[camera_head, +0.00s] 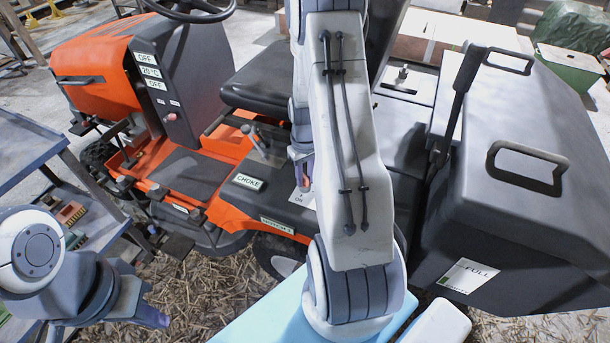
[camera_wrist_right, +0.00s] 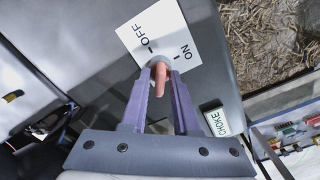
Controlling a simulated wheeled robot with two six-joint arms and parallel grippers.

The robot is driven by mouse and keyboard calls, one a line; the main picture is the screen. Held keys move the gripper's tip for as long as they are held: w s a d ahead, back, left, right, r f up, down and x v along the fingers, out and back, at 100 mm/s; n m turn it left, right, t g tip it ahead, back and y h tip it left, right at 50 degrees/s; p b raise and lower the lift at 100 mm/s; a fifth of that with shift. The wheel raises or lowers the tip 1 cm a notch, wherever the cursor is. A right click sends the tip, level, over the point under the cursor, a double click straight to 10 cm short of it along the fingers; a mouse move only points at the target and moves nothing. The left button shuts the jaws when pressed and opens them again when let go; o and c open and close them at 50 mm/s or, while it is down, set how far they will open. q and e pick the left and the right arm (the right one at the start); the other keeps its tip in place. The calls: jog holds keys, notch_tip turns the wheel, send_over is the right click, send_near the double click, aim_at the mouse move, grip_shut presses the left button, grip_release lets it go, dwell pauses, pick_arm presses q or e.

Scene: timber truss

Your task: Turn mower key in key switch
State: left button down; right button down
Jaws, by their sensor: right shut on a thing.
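The mower key, with an orange-pink grip (camera_wrist_right: 160,82), sits in the round grey key switch (camera_wrist_right: 160,61) on the mower's dark panel. A white label (camera_wrist_right: 135,38) around the switch reads OFF and ON, each with a tick mark. My right gripper (camera_wrist_right: 162,75) is shut on the key, with a purple finger on either side. Which mark the key points to is hard to tell. In the head view my right gripper (camera_head: 304,172) is partly hidden by my right arm, and the key is hidden. My left gripper (camera_head: 148,316) is low at the left, away from the mower.
The orange mower (camera_head: 100,70) has a CHOKE label (camera_head: 248,181) beside the key panel, a black seat (camera_head: 262,85) and a steering wheel (camera_head: 190,8). A grey grass box (camera_head: 530,170) marked FULL stands at right. A shelf (camera_head: 40,150) with items is at left.

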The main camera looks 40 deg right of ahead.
jog(key=m+p, duration=0.1)
jog(key=m, duration=0.2)
jog(key=shift+r, duration=0.1)
jog(key=shift+m, duration=1.1)
jog(key=shift+m+p, duration=0.5)
jog(key=shift+m, duration=0.5)
jog(key=c, duration=1.1)
grip_release()
jog(key=shift+m, duration=0.4)
jog(key=o, duration=0.5)
jog(key=shift+o, duration=0.4)
